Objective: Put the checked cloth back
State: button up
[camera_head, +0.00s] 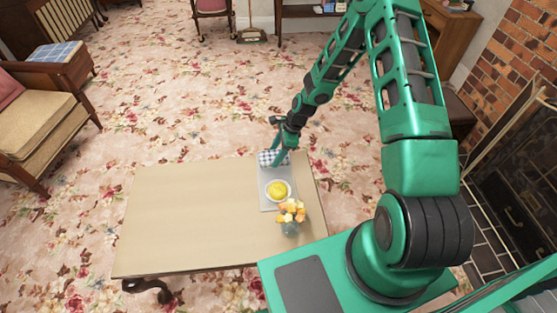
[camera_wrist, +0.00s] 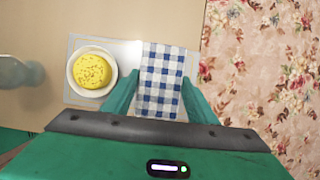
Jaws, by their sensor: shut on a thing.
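The blue-and-white checked cloth (camera_wrist: 162,80) lies folded at one end of a pale tray (camera_wrist: 128,50) in the wrist view. In the head view the cloth (camera_head: 267,158) is at the tray's far end. My gripper (camera_wrist: 162,88) has one finger on each side of the cloth and is shut on it. In the head view my gripper (camera_head: 280,157) is at the cloth, low over the table, and partly covers it. Whether the cloth touches the tray is hard to tell.
A white bowl with a yellow item (camera_head: 278,190) sits on the tray beside the cloth. A vase of orange and yellow flowers (camera_head: 291,216) stands close to the tray's near end. The wooden table (camera_head: 190,215) is bare on its left. Floral carpet surrounds it.

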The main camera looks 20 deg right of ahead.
notch_tip(320, 180, down, 4)
jog(key=shift+f, duration=0.1)
jog(key=o, duration=1.1)
